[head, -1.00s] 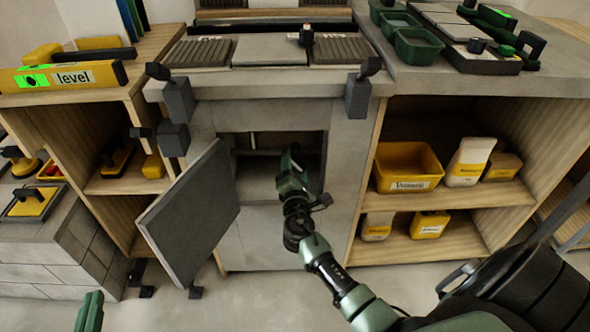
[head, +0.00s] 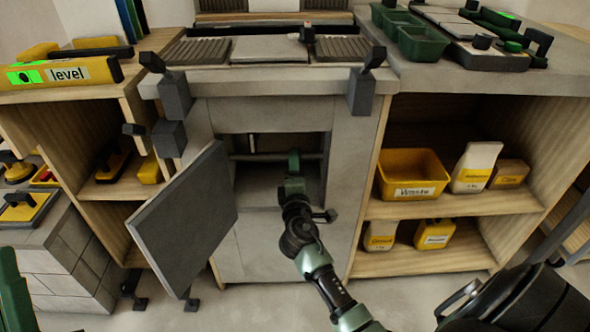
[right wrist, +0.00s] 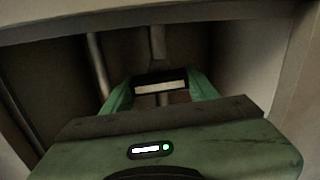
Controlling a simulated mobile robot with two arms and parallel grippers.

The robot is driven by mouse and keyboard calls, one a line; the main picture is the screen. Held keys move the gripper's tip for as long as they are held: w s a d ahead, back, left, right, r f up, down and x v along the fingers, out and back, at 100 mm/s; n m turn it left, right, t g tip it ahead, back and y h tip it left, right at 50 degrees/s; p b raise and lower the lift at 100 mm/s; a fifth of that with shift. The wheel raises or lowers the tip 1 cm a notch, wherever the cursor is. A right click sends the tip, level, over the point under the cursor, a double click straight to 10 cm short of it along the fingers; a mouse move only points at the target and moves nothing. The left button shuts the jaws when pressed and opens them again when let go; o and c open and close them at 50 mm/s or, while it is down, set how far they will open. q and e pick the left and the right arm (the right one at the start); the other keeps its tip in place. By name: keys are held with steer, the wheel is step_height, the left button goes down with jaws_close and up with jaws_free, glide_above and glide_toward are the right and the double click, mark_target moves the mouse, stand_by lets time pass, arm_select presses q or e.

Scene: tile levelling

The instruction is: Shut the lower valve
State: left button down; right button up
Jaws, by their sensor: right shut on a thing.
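The open cabinet recess (head: 258,192) under the counter holds a horizontal pipe (head: 250,157) and a short vertical pipe (head: 252,141). My right gripper (head: 293,160) reaches into this recess. In the right wrist view its green fingers (right wrist: 160,88) are shut on a dark piece with a pale strip (right wrist: 161,87), in front of the pipes. This piece looks like a valve handle, but I cannot tell whether it is the lower one; the valve body is hidden. A green part of my left gripper (head: 13,298) shows at the left edge, its jaws unclear.
The grey cabinet door (head: 188,222) stands open to the left of the recess. Shelves on the right hold a yellow bin (head: 410,176) and several containers. A level (head: 62,74) lies on the left shelf top. The recess walls (right wrist: 250,60) are close around my right gripper.

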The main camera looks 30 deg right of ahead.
steer(key=shift+f, duration=0.1)
arm_select(q)
steer(key=shift+s, duration=0.1)
arm_select(e)
steer(key=o, duration=1.4)
steer(key=shift+c, duration=0.2)
arm_select(q)
steer(key=shift+w+d+f+g+y+p, duration=0.15)
steer(key=shift+w+f+g+y+p, duration=0.3)
steer(key=shift+w+f+g, duration=0.65)
arm_select(e)
steer(key=v, duration=0.8)
arm_select(q)
steer(key=shift+w+f, duration=0.1)
steer(key=shift+w, duration=0.1)
arm_select(e)
steer(key=shift+d, duration=0.15)
